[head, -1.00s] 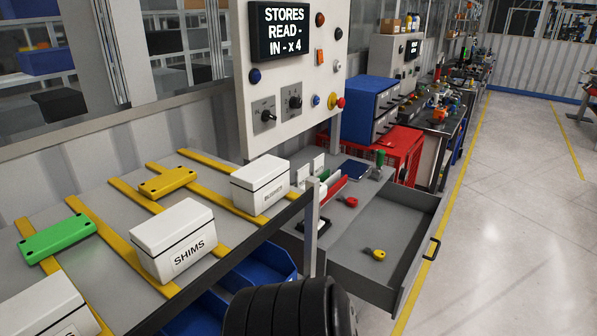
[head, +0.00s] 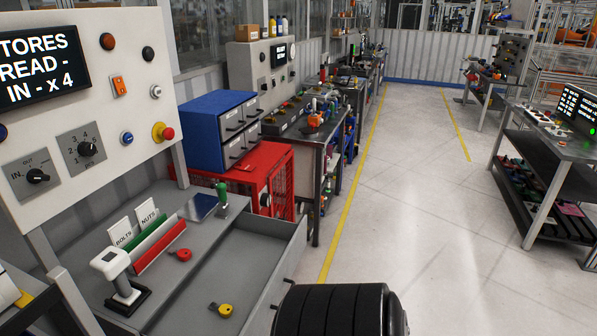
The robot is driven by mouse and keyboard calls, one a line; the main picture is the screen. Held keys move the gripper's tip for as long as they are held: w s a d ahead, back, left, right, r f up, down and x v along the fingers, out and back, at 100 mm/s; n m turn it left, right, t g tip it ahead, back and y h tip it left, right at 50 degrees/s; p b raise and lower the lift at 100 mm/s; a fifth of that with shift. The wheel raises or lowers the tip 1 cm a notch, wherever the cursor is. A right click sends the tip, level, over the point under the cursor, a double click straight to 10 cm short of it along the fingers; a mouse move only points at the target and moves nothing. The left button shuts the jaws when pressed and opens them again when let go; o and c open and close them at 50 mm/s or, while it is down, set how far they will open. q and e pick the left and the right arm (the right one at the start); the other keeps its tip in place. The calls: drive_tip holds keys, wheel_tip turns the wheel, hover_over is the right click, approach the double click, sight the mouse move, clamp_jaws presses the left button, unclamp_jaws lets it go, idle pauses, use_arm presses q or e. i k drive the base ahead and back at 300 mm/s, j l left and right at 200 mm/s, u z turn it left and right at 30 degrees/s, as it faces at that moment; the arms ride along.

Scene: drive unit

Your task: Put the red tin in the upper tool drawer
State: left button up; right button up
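I cannot make out a red tin in the head view. A blue cabinet (head: 200,134) with several grey drawers in upper and lower rows stands on a red cage-like box; its drawers look shut. I cannot tell which of these is the upper tool drawer. Neither of my grippers is in view; only a black ribbed part of my own arm (head: 335,312) shows at the bottom.
A control panel (head: 95,60) rises at left. The floor (head: 420,200) at right is clear.

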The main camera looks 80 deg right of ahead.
sight(244, 279)
drive_tip(key=l+z, duration=0.2)
drive_tip(key=l, duration=0.25)
drive_tip(key=l+z, duration=0.2)
drive_tip(key=l, duration=0.3)
drive_tip(key=i+l+z, duration=0.2)
drive_tip(key=l, duration=0.25)
drive_tip(key=l+z, duration=0.2)
drive_tip(key=l, duration=0.25)
drive_tip(key=i+l+z, duration=0.25)
drive_tip(key=l, duration=0.2)
drive_tip(key=i+l+z, duration=0.25)
